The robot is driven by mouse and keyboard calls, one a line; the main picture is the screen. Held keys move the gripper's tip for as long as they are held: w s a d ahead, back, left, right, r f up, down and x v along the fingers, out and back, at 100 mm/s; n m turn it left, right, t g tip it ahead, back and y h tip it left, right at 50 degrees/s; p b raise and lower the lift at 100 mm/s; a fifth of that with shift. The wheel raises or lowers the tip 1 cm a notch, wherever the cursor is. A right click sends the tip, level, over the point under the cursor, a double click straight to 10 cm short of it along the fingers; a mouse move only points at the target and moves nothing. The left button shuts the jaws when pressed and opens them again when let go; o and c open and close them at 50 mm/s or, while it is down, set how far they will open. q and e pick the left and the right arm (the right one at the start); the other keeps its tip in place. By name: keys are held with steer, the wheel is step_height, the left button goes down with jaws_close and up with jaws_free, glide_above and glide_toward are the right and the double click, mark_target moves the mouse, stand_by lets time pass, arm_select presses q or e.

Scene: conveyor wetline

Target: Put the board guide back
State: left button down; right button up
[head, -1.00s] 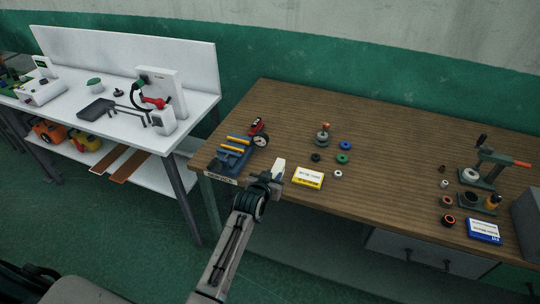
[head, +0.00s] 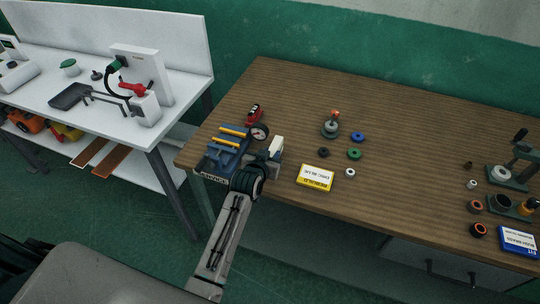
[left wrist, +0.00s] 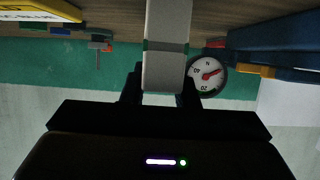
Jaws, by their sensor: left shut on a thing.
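My left gripper (head: 267,160) is shut on a pale grey block (head: 276,147) near the left front edge of the wooden bench. In the left wrist view the block (left wrist: 165,50) has a dark green band and sits between the two fingers; it looks like the board guide. The blue fixture (head: 222,157) with yellow bars stands just left of the gripper, apart from the block in the head view. A round dial gauge (head: 260,132) is at the fixture's right side and also shows in the wrist view (left wrist: 207,76). My right gripper is not in view.
A yellow and white box (head: 315,178) lies right of the gripper. Several small rings, among them a green one (head: 354,153), and a grey stand (head: 330,129) are beyond it. A blue and white box (head: 518,241) is far right.

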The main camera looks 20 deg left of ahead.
arm_select(q)
steer(key=shift+w+a+f, duration=0.1)
steer(key=shift+w+f, duration=0.15)
steer(key=shift+f, duration=0.05)
steer(key=c, duration=1.4)
jaws_free()
steer(key=shift+w+a+f, duration=0.1)
steer(key=shift+w+f, duration=0.05)
steer(key=shift+f, duration=0.05)
steer(key=shift+c, duration=0.2)
steer(key=o, duration=0.3)
steer(key=shift+r, duration=0.15)
steer(key=shift+s+r, duration=0.1)
steer(key=shift+s, duration=0.45)
steer(key=shift+b+v, duration=1.1)
steer(key=shift+v, duration=4.5)
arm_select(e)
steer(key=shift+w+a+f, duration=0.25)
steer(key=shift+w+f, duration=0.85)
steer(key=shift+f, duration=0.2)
